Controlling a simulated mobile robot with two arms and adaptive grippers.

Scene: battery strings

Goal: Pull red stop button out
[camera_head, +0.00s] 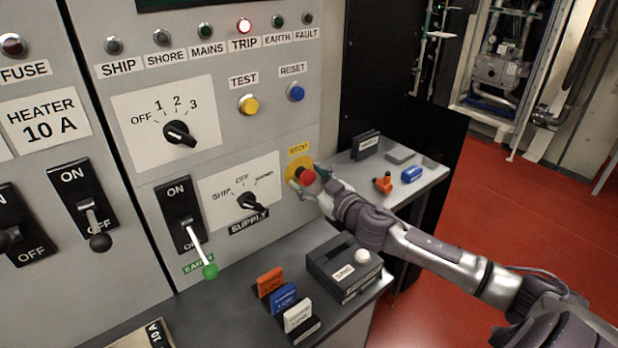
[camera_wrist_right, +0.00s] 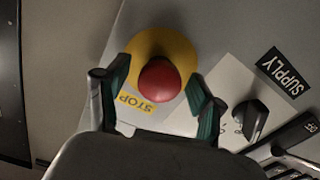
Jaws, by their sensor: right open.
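The red stop button (camera_head: 307,177) sits on a yellow round plate (camera_head: 292,170) on the grey panel, under a yellow STOP label (camera_head: 299,148). My right gripper (camera_head: 307,182) is at the button, its arm coming in from the right. In the right wrist view the red button (camera_wrist_right: 159,80) lies between the two open fingers of the right gripper (camera_wrist_right: 155,95), one on each side. A gap shows between the button and each finger there. The head view does not show clearly whether a finger touches it. My left gripper is not in view.
The SUPPLY knob (camera_head: 250,201) and the green-tipped EARTH lever (camera_head: 208,262) are left of the button. Below, a grey shelf holds coloured tags (camera_head: 284,298) and a dark box (camera_head: 344,266) with a white knob. A side shelf holds orange (camera_head: 383,183) and blue (camera_head: 411,174) items.

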